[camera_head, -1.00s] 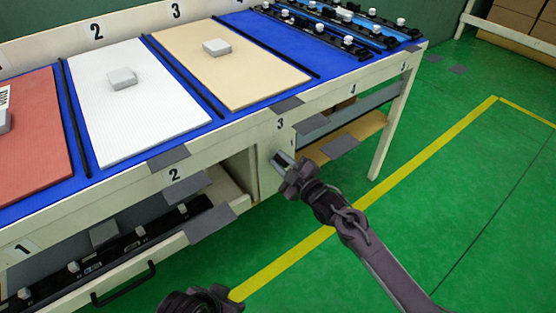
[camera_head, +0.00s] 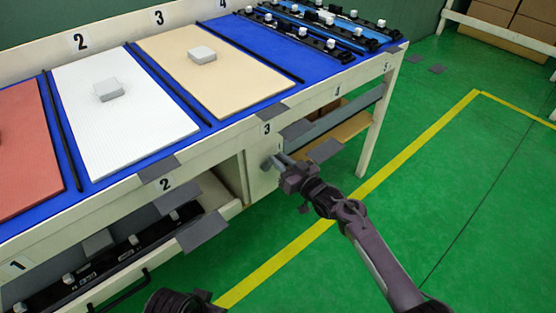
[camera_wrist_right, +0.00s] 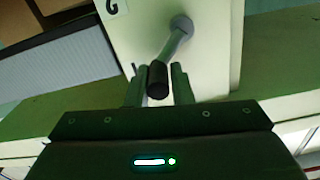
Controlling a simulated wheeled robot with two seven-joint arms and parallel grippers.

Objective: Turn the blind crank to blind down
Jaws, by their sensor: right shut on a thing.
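The crank (camera_wrist_right: 178,38) has a grey round hub on the pale bench front, a metal arm and a black handle (camera_wrist_right: 157,78). In the head view its hub (camera_head: 267,163) shows below the number 3. My right gripper (camera_head: 281,160) reaches it from the right. In the right wrist view its two fingers (camera_wrist_right: 158,88) stand on either side of the black handle and are shut on it. A grey ribbed panel (camera_wrist_right: 72,62) shows beside the crank's post; I cannot tell if it is the blind. My left gripper (camera_head: 183,302) is a dark shape at the bottom edge, its fingers unclear.
The bench has a blue top (camera_head: 240,50) with red, white and tan boards and black rails. An open drawer (camera_head: 80,275) with a black handle juts out at lower left. Grey flaps (camera_head: 205,230) stick out from the front.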

